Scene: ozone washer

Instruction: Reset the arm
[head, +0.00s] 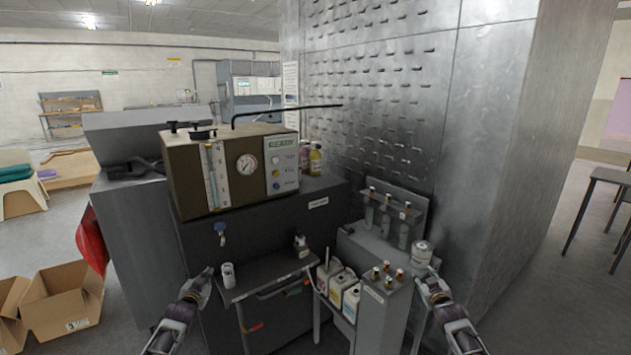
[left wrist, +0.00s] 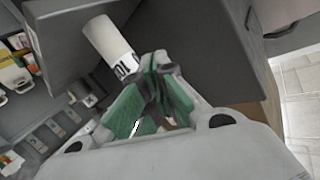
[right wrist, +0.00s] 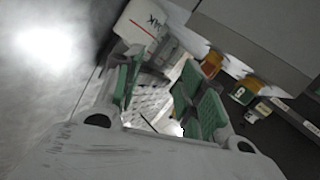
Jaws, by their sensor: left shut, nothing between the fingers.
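My left gripper (head: 208,272) is low at the left of the small shelf on the dark machine. A white cup with a dark printed band (head: 228,274) stands on that shelf just right of the gripper. In the left wrist view, the fingers (left wrist: 160,68) are together and empty, and the white cup (left wrist: 106,44) is beyond them, apart from the pads. My right gripper (head: 428,274) is beside the grey bottle stand, below a round pale container (head: 422,250). In the right wrist view, its fingers (right wrist: 160,62) are spread, with a white labelled container (right wrist: 140,22) beyond the tips.
The ozone washer unit (head: 225,170) with a gauge and buttons sits on the dark cabinet. White jugs (head: 345,295) stand between the arms. A metal rack (head: 390,215) is at the right. Cardboard boxes (head: 65,295) lie on the left floor.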

